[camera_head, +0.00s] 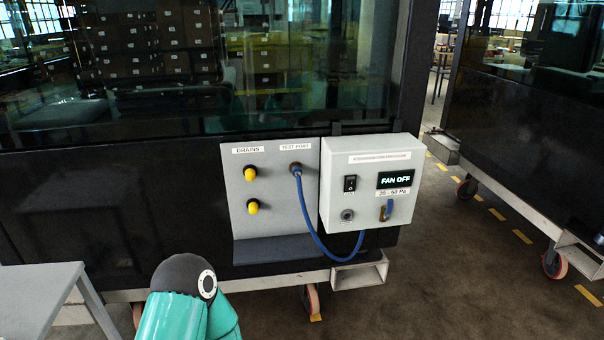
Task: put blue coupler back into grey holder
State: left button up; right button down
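A blue coupler (296,170) sits at the TEST PORT fitting, at the upper end of a blue hose (310,222). The hose loops down and runs up to the underside of the grey control box (336,172). A small blue piece (389,208) beside a brass-coloured part shows low on the box front; I cannot tell whether this is a fitting or a holder. I cannot clearly make out a grey holder. Neither gripper is in view; only a teal link of my own arm shows at the bottom.
The grey panel (236,205) carries two yellow DRAINS caps (250,174) and has a ledge (270,250) below. A grey table (40,290) stands at lower left. Floor is open at right.

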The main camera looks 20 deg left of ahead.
aim_at(296, 170)
jog(key=z, duration=0.1)
jog(key=i, duration=1)
jog(key=u, duration=0.1)
